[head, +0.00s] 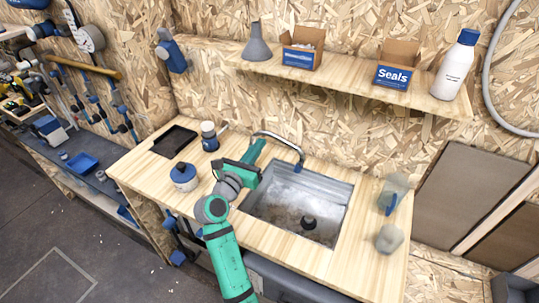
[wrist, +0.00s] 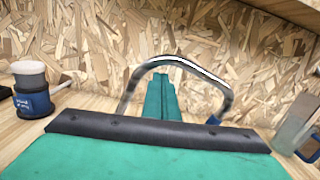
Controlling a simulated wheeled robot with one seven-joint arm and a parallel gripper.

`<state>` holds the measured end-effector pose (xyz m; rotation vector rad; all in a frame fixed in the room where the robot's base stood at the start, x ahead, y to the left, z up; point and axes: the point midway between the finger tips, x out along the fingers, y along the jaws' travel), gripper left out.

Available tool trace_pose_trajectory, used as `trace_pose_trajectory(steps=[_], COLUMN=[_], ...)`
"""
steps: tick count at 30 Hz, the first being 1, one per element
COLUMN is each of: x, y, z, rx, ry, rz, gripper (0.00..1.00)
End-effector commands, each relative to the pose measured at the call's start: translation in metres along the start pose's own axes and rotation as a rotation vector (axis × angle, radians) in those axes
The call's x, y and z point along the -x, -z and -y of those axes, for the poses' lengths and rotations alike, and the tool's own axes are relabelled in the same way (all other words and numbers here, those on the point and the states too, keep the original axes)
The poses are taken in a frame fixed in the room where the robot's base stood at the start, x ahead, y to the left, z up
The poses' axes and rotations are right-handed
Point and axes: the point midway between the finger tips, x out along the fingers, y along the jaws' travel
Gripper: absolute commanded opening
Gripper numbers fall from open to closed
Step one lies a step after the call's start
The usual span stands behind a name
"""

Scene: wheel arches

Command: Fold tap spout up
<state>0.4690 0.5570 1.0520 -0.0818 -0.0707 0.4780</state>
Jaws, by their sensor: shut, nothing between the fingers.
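The tap spout (head: 283,137) is a thin chrome pipe that arches over the back of the metal sink (head: 256,212), with a blue tip at its right end. In the wrist view the spout (wrist: 190,61) arches across the middle, its blue tip low at the right. My gripper (head: 257,146) is green and shut with nothing in it, at the left end of the spout. In the wrist view my gripper (wrist: 161,75) points up at the arch, its fingertips just below the top of the pipe. I cannot tell whether they touch. The tap's base is hidden behind my gripper.
A blue-labelled jar (head: 209,137), a blue-and-white pot (head: 184,178) and a black tray (head: 174,141) stand left of the sink. A clear jug (head: 394,187) and a grey lump (head: 389,238) stand to its right. A shelf (head: 345,83) with boxes and a bottle hangs above.

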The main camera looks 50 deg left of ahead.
Motion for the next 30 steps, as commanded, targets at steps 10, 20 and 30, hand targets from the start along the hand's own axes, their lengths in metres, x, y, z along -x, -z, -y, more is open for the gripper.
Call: trace_pose_trajectory(steps=[10,20,30], x=[0.000,-0.001,-0.001], y=[-0.015,-0.018,-0.019], z=[-0.026,-0.033,-0.035], rx=[-0.001,0.000,-0.001], ry=[-0.003,-0.001,-0.005], rz=[0.002,0.002,0.005], gripper=[0.00,0.00,0.00])
